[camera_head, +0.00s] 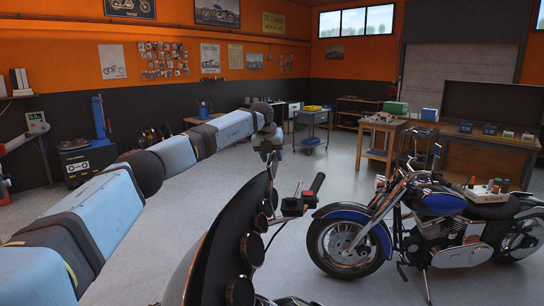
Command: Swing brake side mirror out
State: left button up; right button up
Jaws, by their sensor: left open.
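The near motorcycle shows as a black fairing (228,228) with round gauges at the bottom centre. Its handlebar end has a black grip with a red part (314,189) and a lever beside it. My left arm reaches in from the left, and my left gripper (270,156) is open just above the top of the fairing, left of and above the handlebar grip. I cannot clearly make out the brake side mirror; the small dark parts just below the gripper blend together. I cannot tell whether the gripper touches anything. My right gripper is not in view.
A blue and black motorcycle (344,236) stands close on the right, with a tray of bottles (492,191) at its seat. Behind are a wooden table (382,124), a workbench (478,141) and a grey cart (313,119). The floor between is mostly clear.

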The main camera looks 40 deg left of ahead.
pick_arm(q)
jog(key=shift+s+r, duration=0.15)
jog(key=shift+r, duration=0.35)
jog(key=b+v, duration=0.3)
jog(key=v, duration=1)
jog(key=shift+f, duration=0.2)
